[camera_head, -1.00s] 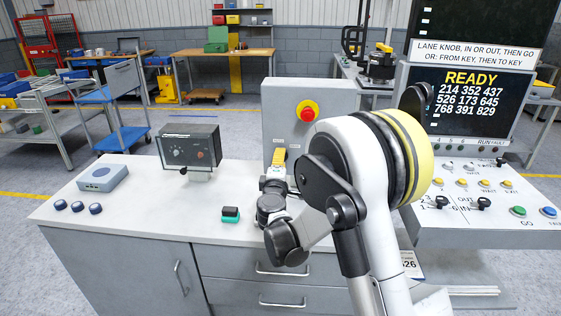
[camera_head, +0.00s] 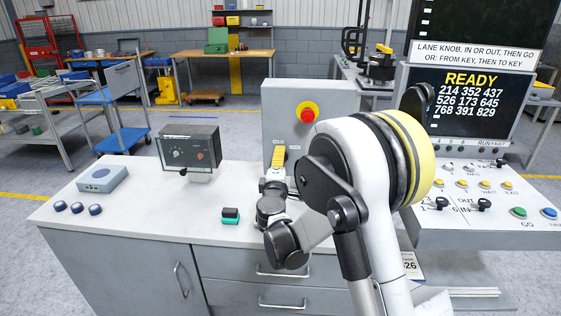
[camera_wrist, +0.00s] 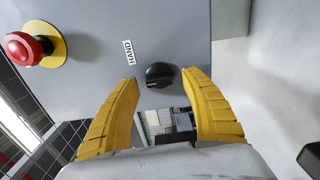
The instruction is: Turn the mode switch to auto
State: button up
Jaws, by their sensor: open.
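The mode switch (camera_wrist: 160,75) is a black rotary knob on the grey panel face, seen in the wrist view just ahead of my fingers. A white label reading HAND (camera_wrist: 129,52) sits up and left of it. In the wrist view my gripper (camera_wrist: 163,78) has its two yellow fingers open, one on each side of the knob, with gaps between; I cannot tell whether they reach around it. In the head view my gripper (camera_head: 279,158) is at the front of the grey control box (camera_head: 283,100), below the red emergency button (camera_head: 308,112), and the switch is mostly hidden.
The red button on its yellow disc also shows in the wrist view (camera_wrist: 25,48). A dark meter box (camera_head: 189,147), a blue-grey box (camera_head: 102,178), several dark knobs (camera_head: 77,207) and a green-black block (camera_head: 231,215) are on the bench left of my arm. A control desk (camera_head: 470,235) stands right.

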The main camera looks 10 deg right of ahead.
jog(key=v, duration=1.1)
jog(key=shift+s, duration=0.35)
jog(key=s+d+r+m+g, duration=0.2)
jog(key=s+d+m+g, duration=0.6)
jog(key=s, duration=0.5)
jog(key=s+a+f+m+g+y, duration=0.1)
jog(key=s+a+m+y, duration=0.1)
jog(key=s, duration=0.6)
jog(key=s+a+f+m+g+y, duration=0.1)
jog(key=s+a+m+y, duration=0.1)
jog(key=s, duration=0.7)
jog(key=m+y, duration=0.1)
jog(key=m, duration=0.1)
jog(key=shift+s+f+m+y, duration=0.25)
jog(key=shift+f+m+y, duration=0.05)
jog(key=shift+f, duration=0.1)
